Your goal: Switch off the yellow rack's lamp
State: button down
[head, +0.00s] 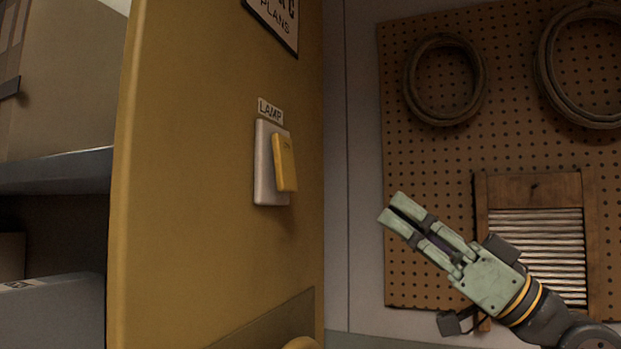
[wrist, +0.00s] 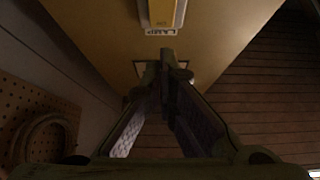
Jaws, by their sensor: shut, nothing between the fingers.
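The yellow rack (head: 190,200) shows its flat side panel in the head view. A pale switch plate (head: 263,170) with a yellow rocker (head: 285,163) is mounted on it, under a LAMP label (head: 270,111). The rocker's lower end appears to stand out further than its top; small text near its top is hard to read. My gripper (head: 391,208) is shut and empty, right of and below the switch, apart from it. In the wrist view the rocker (wrist: 162,12) is at the top edge, upside down, beyond my fingertips (wrist: 166,62). The lamp itself is not visible.
A sign (head: 275,18) hangs above the switch. A pegboard (head: 430,170) behind my gripper holds coiled hoops (head: 445,118) and a washboard (head: 537,225). Shelves (head: 55,170) with boxes are at left. The space between my gripper and the panel looks clear.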

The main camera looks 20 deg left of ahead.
jog(key=p, duration=0.4)
send_near(289, 162)
notch_tip(289, 162, up, 5)
jog(key=a, duration=0.2)
jog(key=a+f+p, duration=0.1)
jog(key=shift+w+a+f+p, duration=0.1)
jog(key=shift+a+f+p, duration=0.2)
jog(key=shift+a, duration=0.1)
jog(key=shift+a+f+y+b, duration=0.4)
jog(key=shift+f+b, duration=0.15)
jog(key=shift+b, duration=0.65)
jog(key=shift+w+a+r, duration=0.1)
jog(key=shift+r, duration=0.25)
